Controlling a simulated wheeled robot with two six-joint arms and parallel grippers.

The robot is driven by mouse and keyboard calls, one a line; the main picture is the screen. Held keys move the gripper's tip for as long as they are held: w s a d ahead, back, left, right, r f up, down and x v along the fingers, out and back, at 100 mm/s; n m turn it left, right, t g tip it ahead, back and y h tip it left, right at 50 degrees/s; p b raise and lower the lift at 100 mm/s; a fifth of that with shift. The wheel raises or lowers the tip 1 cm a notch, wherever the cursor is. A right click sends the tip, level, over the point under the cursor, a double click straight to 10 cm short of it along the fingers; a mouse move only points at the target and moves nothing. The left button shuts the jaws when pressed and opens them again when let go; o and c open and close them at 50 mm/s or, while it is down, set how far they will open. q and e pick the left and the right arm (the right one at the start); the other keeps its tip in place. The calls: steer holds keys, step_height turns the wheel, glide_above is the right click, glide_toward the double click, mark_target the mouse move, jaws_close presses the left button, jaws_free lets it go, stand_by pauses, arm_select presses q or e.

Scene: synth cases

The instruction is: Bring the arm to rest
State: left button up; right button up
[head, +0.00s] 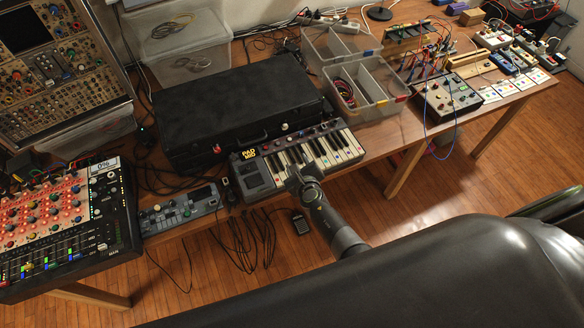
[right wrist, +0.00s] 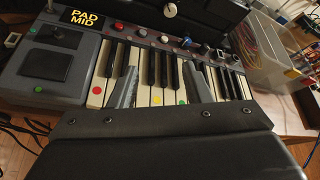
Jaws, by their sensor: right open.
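My right arm reaches from the lower middle of the head view up to a small keyboard (head: 325,152) with a yellow "PAD MID" label. My right gripper (head: 293,178) is at the keyboard's front edge, over the keys. In the right wrist view, the two grey fingers of the gripper (right wrist: 161,85) are spread apart with nothing between them but keys of the keyboard (right wrist: 43,78) behind. I cannot tell whether the fingertips touch the keys. My left gripper is not in view.
A black case (head: 235,105) lies behind the keyboard. A small grey device (head: 180,210) and a mixer (head: 115,220) stand to the left. Clear bins (head: 365,95) and a knobbed box (head: 447,95) stand to the right. Cables hang off the front edge; the floor (head: 440,185) beyond it is open.

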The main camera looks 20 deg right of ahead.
steer(key=shift+w+d+f, duration=0.1)
steer(key=shift+w+f, duration=0.05)
steer(key=s+d+f+m+g+h+b, duration=0.1)
steer(key=s+d+f+m+g+b, duration=0.25)
steer(key=s+f+m, duration=0.85)
steer(key=s+d+f+m+g+b, duration=0.3)
steer(key=s+d+f+m+b, duration=0.15)
steer(key=s+f+m, duration=0.75)
arm_select(q)
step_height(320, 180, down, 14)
steer(key=b, duration=0.6)
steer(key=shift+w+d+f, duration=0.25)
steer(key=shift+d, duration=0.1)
arm_select(e)
steer(key=s+d+f+m+g, duration=0.1)
steer(key=s+f+m, duration=0.3)
steer(key=s, duration=0.4)
steer(key=s+d+f+m+g, duration=0.1)
steer(key=s+f+m+g, duration=0.1)
steer(key=s+f+m, duration=0.3)
steer(key=s+d+f+m+g+y, duration=0.1)
steer(key=s+f+m+g, duration=0.1)
steer(key=s+f+m, duration=0.3)
steer(key=s+m, duration=0.3)
steer(key=s, duration=0.3)
steer(key=shift+s+f+g, duration=0.25)
steer(key=shift+s+g, duration=0.05)
steer(key=shift+g, duration=0.05)
